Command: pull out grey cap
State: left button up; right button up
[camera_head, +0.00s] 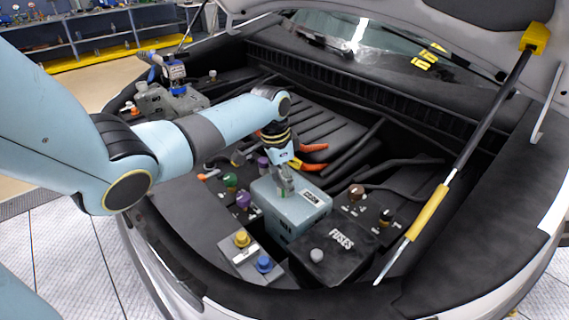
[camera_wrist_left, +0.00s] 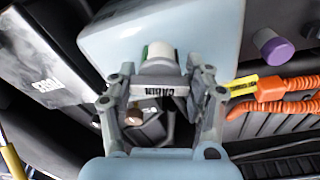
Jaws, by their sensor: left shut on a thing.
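The light blue tank (camera_head: 292,215) with a small label stands in the middle of the engine bay. My left gripper (camera_head: 285,187) reaches down to its top, and its fingers are shut on the grey cap there. In the left wrist view, the grey cap (camera_wrist_left: 160,60) shows between the fingertips of my left gripper (camera_wrist_left: 162,78), in front of the blue tank (camera_wrist_left: 205,30). A bit of green shows beside the cap. The fingers hide part of the cap, so I cannot tell whether it is still seated. My right gripper is not in view.
A black fuse box (camera_head: 340,250) with a grey knob stands close at the right. Yellow (camera_head: 242,239) and blue (camera_head: 264,263) caps sit in front. Purple (camera_head: 243,201) and green (camera_head: 230,181) caps are left. Orange hoses (camera_head: 313,148) run behind. A hood strut (camera_head: 430,210) rises at the right.

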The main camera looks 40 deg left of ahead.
pick_arm(q)
jog(key=shift+n+y+p, duration=0.3)
jog(key=shift+n+p, duration=0.95)
jog(key=shift+n, duration=0.25)
jog(key=shift+r+p, duration=0.4)
jog(key=shift+p, duration=0.05)
jog(key=shift+r+p, duration=1.15)
jog(key=shift+r, duration=1.15)
